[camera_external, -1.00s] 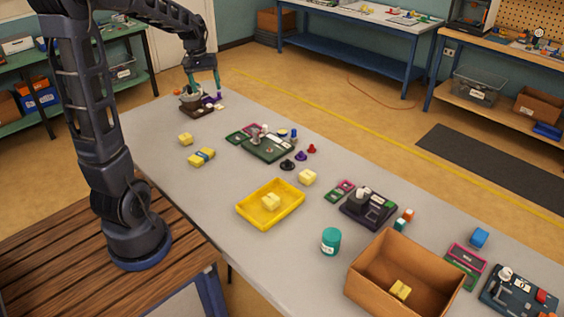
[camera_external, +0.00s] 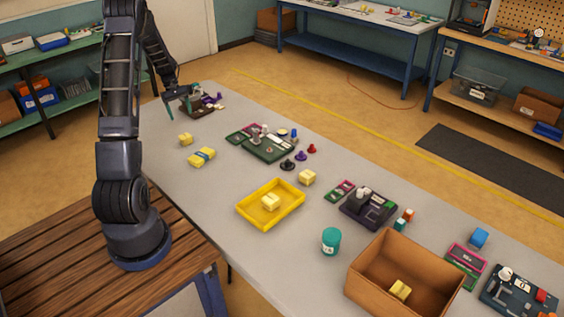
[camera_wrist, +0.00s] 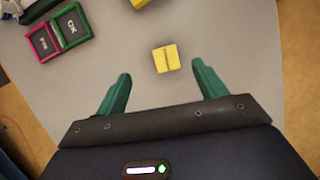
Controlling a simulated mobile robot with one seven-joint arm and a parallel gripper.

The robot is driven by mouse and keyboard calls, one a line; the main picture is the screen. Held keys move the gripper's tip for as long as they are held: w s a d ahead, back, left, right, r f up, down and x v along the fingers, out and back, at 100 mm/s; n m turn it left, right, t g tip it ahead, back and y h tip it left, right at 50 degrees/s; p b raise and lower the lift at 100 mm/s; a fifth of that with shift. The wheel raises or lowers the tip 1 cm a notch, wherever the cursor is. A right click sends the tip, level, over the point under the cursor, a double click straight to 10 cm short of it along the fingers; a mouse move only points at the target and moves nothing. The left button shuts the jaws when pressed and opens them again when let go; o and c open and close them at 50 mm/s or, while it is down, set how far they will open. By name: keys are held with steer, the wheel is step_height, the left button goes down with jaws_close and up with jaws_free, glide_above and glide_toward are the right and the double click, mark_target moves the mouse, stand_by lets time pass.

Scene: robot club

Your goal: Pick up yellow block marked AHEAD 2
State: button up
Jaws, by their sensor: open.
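Several yellow blocks are in view; no AHEAD 2 marking is legible on any of them. One small block (camera_external: 185,139) lies on the grey table's left part, with a blue-banded yellow block (camera_external: 201,157) in front of it. Another (camera_external: 307,177) lies mid-table, one (camera_external: 270,202) is in the yellow tray (camera_external: 252,219), and one (camera_external: 400,290) is in the cardboard box (camera_external: 375,297). My gripper (camera_external: 180,105) is open and empty above the far left end. In the wrist view a yellow block (camera_wrist: 166,58) shows between and beyond my gripper's fingertips (camera_wrist: 161,72), apart from them.
Pink and green framed cards (camera_wrist: 52,37) lie left of the block in the wrist view. A green board (camera_external: 268,148) with parts, several game pawns (camera_external: 301,156) and a teal jar (camera_external: 331,241) stand on the table.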

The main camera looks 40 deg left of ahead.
mark_target(185, 136)
steer(key=shift+n, duration=0.4)
steer(key=f, duration=0.5)
steer(key=s+f, duration=0.1)
steer(key=f, duration=0.2)
steer(key=shift+a, duration=0.1)
steer(key=shift+w+x, duration=0.15)
steer(key=shift+x, duration=1.15)
steer(key=shift+w+x, duration=0.15)
steer(key=shift+x, duration=1.15)
steer(key=c, duration=1.1)
